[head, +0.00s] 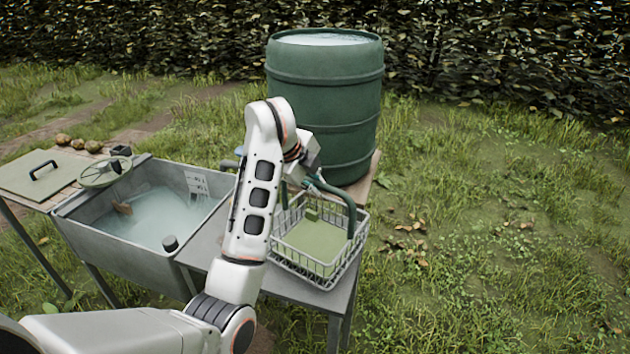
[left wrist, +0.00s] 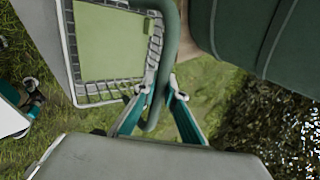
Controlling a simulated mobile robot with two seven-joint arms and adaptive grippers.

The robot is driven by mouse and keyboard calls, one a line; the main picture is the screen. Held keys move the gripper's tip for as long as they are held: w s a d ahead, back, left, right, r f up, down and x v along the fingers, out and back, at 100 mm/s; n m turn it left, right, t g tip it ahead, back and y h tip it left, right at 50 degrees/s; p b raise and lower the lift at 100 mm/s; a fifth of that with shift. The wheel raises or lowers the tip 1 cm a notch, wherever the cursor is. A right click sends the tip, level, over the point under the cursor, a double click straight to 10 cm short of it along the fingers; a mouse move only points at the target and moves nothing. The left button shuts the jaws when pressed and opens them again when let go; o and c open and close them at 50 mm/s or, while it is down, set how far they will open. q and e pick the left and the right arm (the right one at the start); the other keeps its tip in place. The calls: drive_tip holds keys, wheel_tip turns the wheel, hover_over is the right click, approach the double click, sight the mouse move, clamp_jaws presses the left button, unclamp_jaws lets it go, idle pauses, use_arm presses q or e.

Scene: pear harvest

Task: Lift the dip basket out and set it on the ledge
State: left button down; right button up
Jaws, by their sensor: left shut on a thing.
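The dip basket (head: 322,277) is a pale wire basket with a green floor and a thick green hoop handle. It is over the grey ledge (head: 318,296) right of the sink; whether it rests there or hangs just above, I cannot tell. My left gripper (head: 314,181) is shut on the handle, partly hidden by its wrist. In the left wrist view its teal fingers (left wrist: 158,92) close around the handle (left wrist: 167,70), with the basket (left wrist: 112,92) beyond. A teal and black part at the left edge there looks like my right gripper (left wrist: 30,98); its jaws are unclear.
The grey sink (head: 130,252) holds cloudy water. A green barrel (head: 325,105) full of water stands close behind the basket. A handled lid (head: 38,186), several pears (head: 77,143) and a wheel (head: 103,172) are at left. Open grass lies right of the ledge.

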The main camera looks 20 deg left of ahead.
use_arm(q)
drive_tip(key=shift+d+f+b, duration=0.15)
drive_tip(key=shift+f+b, duration=0.15)
drive_tip(key=shift+f, duration=0.25)
idle(0.4)
drive_tip(key=shift+f, duration=0.1)
drive_tip(key=c, duration=2)
unclamp_jaws()
